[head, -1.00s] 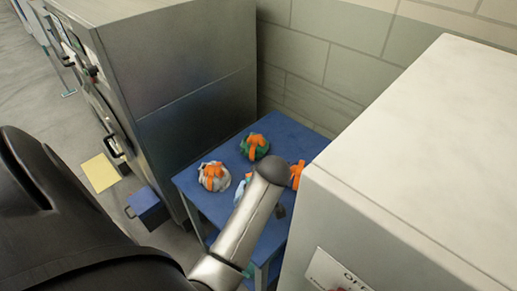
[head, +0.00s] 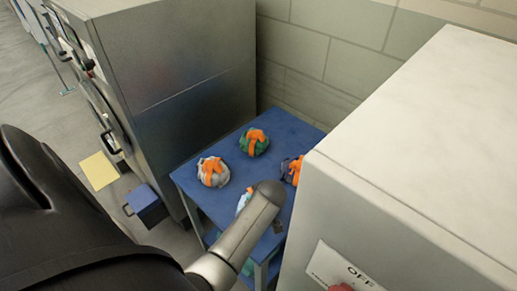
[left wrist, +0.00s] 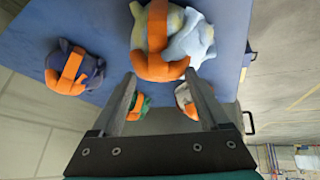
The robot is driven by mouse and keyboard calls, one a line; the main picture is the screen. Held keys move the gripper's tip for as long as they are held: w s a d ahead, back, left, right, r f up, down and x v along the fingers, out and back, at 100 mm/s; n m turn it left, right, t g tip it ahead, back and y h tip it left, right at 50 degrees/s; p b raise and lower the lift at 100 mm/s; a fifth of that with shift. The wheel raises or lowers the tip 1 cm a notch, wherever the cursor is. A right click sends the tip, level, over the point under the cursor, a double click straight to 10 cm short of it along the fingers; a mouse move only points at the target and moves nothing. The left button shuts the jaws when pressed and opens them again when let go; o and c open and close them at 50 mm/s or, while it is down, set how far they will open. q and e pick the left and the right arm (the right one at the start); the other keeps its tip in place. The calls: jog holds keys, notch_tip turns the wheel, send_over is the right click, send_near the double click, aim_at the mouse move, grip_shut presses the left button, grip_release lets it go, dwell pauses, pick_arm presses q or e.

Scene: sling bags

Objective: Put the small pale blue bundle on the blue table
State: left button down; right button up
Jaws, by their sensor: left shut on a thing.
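The small pale blue bundle (left wrist: 190,40), with yellowish cloth and an orange strap beside the pale blue part, is at my left gripper's tips in the left wrist view. In the head view only a pale patch of it (head: 243,200) shows behind my arm. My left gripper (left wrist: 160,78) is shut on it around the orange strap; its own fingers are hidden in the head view. The blue table (head: 290,130) lies beneath, between two grey cabinets. I cannot tell whether the bundle touches the table. My right gripper is not in view.
On the table are a green bundle (head: 254,142), a grey-white bundle (head: 213,172) and a dark bundle (head: 293,170), all with orange straps. A large cabinet (head: 190,70) stands left, and a pale cabinet (head: 400,150) hides the table's right side. A blue box (head: 148,207) stands on the floor.

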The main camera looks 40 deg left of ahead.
pick_arm(q)
grip_release()
jog(key=shift+f, duration=0.1)
jog(key=shift+s+d+r, duration=0.1)
jog(key=shift+d+r, duration=0.05)
jog(key=shift+r, duration=0.3)
jog(key=p+v, duration=0.1)
jog(key=v, duration=0.5)
jog(key=shift+s+d+r+p, duration=0.15)
jog(key=shift+r+p, duration=0.15)
jog(key=shift+p, duration=0.05)
